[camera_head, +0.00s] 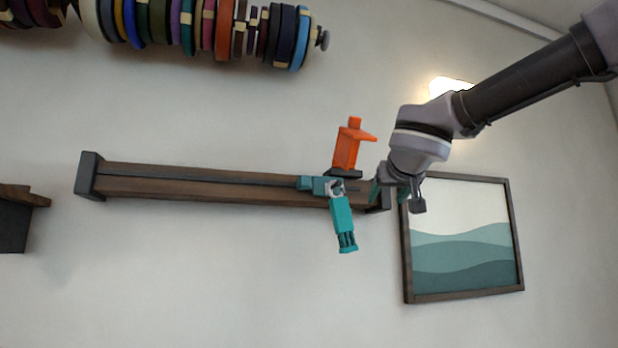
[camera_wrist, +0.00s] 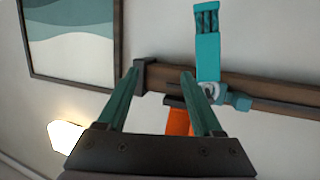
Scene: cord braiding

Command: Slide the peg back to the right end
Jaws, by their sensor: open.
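A wooden rail (camera_head: 200,182) with a dark slot runs along the wall between dark end blocks. An orange upright piece (camera_head: 347,150) with a dark base sits at the rail near its right end. A teal piece (camera_head: 342,212) hangs down in front of it, with a grey ring at its top and a teal block to the left. I cannot tell which is the peg. My gripper (camera_head: 390,192) is open and empty at the rail's right end. In the wrist view my fingers (camera_wrist: 160,76) are spread before the rail's end block; one partly hides the orange piece (camera_wrist: 178,122).
A framed wave picture (camera_head: 465,240) hangs just right of the rail, close behind my gripper. A rack of coloured rolls (camera_head: 200,25) is above. A dark wooden bracket (camera_head: 15,220) is at far left.

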